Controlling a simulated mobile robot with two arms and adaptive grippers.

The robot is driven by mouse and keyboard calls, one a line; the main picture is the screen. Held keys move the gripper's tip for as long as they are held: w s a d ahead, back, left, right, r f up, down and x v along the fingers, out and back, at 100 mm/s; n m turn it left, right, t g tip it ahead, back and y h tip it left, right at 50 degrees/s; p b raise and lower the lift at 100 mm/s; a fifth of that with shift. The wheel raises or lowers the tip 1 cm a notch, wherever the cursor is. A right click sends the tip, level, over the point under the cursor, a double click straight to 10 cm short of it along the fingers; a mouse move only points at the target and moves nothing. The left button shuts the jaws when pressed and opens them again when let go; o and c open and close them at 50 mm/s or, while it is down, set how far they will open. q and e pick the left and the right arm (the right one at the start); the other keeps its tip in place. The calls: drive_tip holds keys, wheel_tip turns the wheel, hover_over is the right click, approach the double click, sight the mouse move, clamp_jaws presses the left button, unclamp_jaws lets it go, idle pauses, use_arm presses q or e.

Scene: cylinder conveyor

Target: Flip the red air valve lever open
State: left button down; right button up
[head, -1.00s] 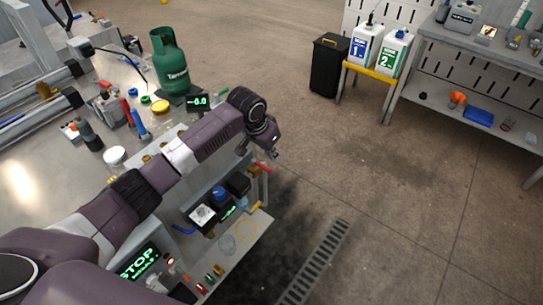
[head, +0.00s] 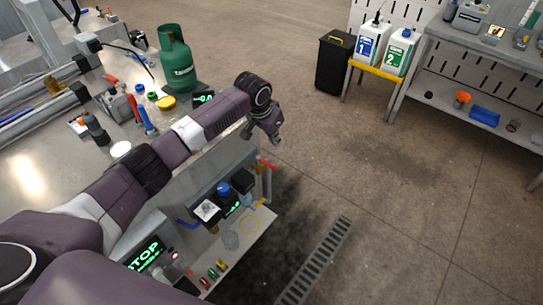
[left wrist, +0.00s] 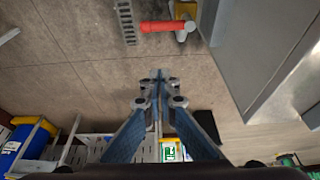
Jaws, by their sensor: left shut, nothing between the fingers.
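The red valve lever (head: 267,164) shows in the head view as a short red bar at the right end of the equipment bench, just below my left gripper. In the left wrist view the red lever (left wrist: 168,27) lies across the top, with a yellowish valve body (left wrist: 184,10) at its right end. My left gripper (left wrist: 160,76) is shut and empty; its blue-grey fingers meet below the lever in that view, with a gap between. In the head view my left gripper (head: 274,139) hangs over the bench end. My right gripper is not in view.
A grey metal cabinet wall (left wrist: 242,50) stands close to the right of the lever in the left wrist view. A green gas bottle (head: 175,60) stands on the bench. A floor drain (head: 315,262) lies to the right. The floor beyond the bench end is open.

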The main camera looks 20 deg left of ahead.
use_arm(q)
wheel_tip(320, 180, down, 7)
drive_tip(key=s+p, duration=0.1)
drive_tip(key=p, duration=0.2)
drive_tip(key=shift+s+a, duration=0.3)
idle(0.4)
